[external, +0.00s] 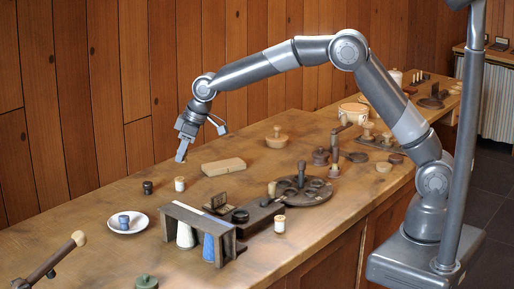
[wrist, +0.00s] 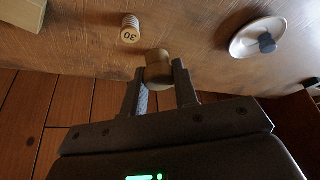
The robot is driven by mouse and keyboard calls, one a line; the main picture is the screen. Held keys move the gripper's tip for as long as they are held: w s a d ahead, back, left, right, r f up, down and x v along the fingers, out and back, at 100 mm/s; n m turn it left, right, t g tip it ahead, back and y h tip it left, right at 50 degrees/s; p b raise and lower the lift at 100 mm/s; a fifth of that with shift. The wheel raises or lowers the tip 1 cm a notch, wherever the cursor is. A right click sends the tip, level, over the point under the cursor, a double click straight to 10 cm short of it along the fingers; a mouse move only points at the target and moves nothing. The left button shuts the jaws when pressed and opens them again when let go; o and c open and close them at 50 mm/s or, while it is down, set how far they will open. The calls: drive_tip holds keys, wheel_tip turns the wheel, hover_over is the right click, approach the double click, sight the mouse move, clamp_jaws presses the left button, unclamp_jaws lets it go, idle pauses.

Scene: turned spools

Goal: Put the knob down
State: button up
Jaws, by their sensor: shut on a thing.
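The knob (wrist: 158,72) is a light wooden piece with a rounded end, held between the fingertips in the wrist view. My gripper (wrist: 160,84) is shut on it. In the external view my gripper (external: 182,155) points down near the back edge of the workbench (external: 120,190), apart from the spools below it. The knob cannot be made out clearly there. The gap between knob and bench top is hard to judge, but the gripper looks raised.
A pale spool marked 30 (wrist: 130,30) stands near the knob. A white saucer (external: 142,224) bears a blue spool (external: 124,222). A dark spool (external: 147,187) and a wooden block (external: 223,167) are close. A spool rack (external: 217,222) stands in front. The plank wall is behind.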

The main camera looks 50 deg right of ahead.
drive_tip(key=s+a+r+n, duration=0.1)
drive_tip(key=s+a+n, duration=0.1)
drive_tip(key=a, duration=0.8)
approach(133, 225)
drive_tip(key=shift+w+a+f+y, duration=0.1)
drive_tip(key=shift+w+y, duration=0.2)
drive_tip(key=shift+w, duration=0.75)
drive_tip(key=shift+a+f, duration=0.3)
drive_tip(key=shift+a, duration=0.1)
drive_tip(key=shift+f, duration=1.9)
drive_tip(key=shift+f, duration=0.2)
drive_tip(key=o, duration=0.9)
drive_tip(key=shift+o, duration=0.2)
